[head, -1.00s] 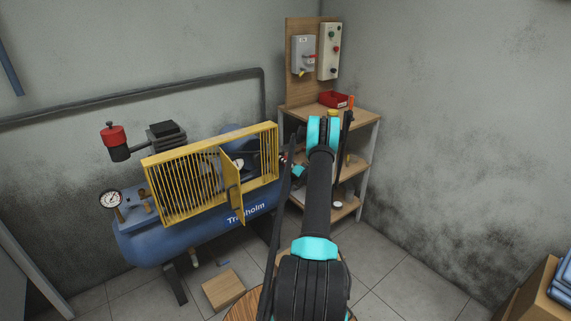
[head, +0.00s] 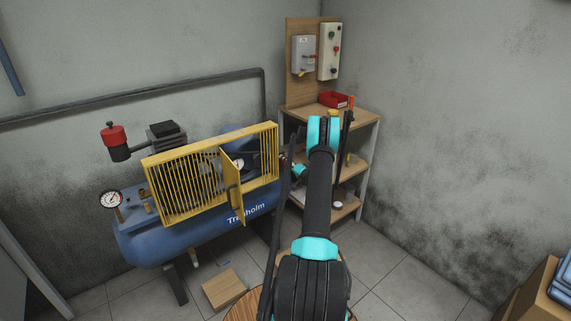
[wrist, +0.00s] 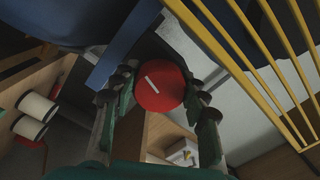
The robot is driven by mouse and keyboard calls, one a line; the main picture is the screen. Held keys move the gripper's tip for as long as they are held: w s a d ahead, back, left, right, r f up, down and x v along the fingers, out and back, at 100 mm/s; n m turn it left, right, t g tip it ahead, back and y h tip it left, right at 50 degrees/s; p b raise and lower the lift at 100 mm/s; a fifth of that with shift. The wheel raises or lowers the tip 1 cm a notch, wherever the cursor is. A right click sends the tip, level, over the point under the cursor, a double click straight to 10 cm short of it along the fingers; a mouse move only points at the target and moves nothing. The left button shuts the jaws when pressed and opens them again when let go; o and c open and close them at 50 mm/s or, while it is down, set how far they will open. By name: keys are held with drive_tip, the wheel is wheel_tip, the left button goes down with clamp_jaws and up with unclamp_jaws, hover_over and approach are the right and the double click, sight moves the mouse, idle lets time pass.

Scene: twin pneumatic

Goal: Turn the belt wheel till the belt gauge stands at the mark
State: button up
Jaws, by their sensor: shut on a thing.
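A round red wheel (wrist: 160,86) with a white line on its face fills the middle of the wrist view. My gripper (wrist: 155,97) is shut on it, with one finger at each side of the rim. In the head view my gripper (head: 294,169) is at the right end of the compressor, partly hidden by my arm, and the wheel is barely visible there. A small white dial (head: 239,163), which seems to be the belt gauge, shows behind the open yellow guard door (head: 231,181). Its needle and mark are too small to read.
The yellow guard bars (wrist: 280,60) pass close to the right of my gripper in the wrist view. The blue tank (head: 180,238) carries another gauge (head: 111,199) at left. A wooden shelf (head: 358,118) stands just behind my arm.

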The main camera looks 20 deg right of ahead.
drive_tip(key=o, duration=1.2)
drive_tip(key=shift+s, duration=0.1)
drive_tip(key=v, duration=0.7)
drive_tip(key=shift+s, duration=0.2)
drive_tip(key=shift+d, duration=0.1)
